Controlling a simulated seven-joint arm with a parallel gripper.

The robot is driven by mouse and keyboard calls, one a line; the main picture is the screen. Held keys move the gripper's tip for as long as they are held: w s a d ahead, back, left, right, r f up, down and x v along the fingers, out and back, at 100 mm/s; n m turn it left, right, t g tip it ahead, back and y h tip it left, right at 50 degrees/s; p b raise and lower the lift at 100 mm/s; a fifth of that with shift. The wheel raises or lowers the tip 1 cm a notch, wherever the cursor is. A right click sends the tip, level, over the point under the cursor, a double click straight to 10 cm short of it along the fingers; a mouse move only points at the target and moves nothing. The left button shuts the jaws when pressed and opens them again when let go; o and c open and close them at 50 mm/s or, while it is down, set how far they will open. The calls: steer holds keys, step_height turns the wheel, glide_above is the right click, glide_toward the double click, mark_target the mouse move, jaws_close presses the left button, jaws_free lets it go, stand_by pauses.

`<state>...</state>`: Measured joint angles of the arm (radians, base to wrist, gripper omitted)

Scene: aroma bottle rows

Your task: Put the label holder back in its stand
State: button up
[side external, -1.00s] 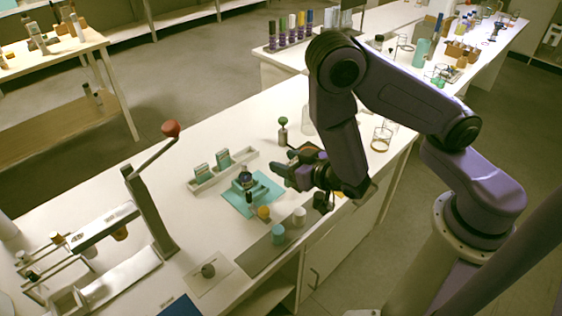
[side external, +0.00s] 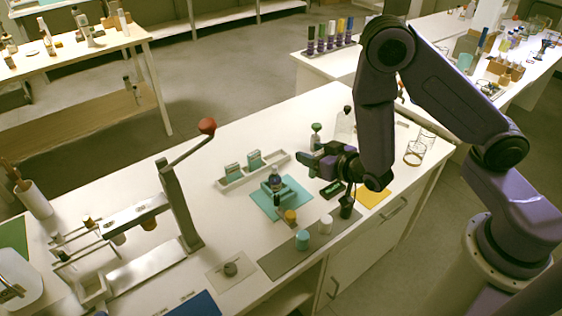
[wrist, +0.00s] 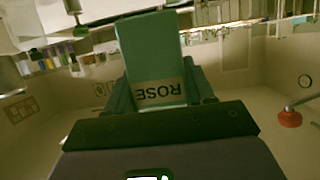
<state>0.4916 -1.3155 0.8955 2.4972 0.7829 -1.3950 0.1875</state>
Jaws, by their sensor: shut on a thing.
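The green label holder (wrist: 152,55) is in my gripper, with a pale label reading ROSE upside down in the wrist view. My gripper (wrist: 161,88) is shut on it, one finger on each side. In the side view my gripper (side external: 308,161) hangs above the bench, to the right of the stand, and the held holder is hard to make out there. The stand (side external: 233,183) is a long white rack on the bench. Two green label holders (side external: 254,160) stand upright in its left and middle parts. Its right end looks empty.
A teal mat (side external: 262,204) with a small dark-topped bottle lies in front of the stand. A green-topped bottle (side external: 316,129) stands behind my gripper. Jars stand on a grey strip (side external: 282,262) at the front edge. A lever press (side external: 178,205) stands left.

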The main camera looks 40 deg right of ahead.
steer(key=w+d+r, duration=0.2)
steer(key=w+d, duration=0.3)
steer(key=w, duration=0.3)
steer(key=shift+w+a+f, duration=0.15)
steer(key=shift+w+f, duration=2)
steer(key=shift+w, duration=0.15)
steer(key=shift+w+a+f, duration=0.2)
steer(key=shift+w+f, duration=1.9)
steer(key=shift+w, duration=0.15)
steer(key=shift+w+a+f, duration=0.15)
steer(key=shift+w+f, duration=2)
steer(key=shift+w, duration=0.15)
steer(key=shift+f, duration=0.6)
steer(key=o, duration=1.1)
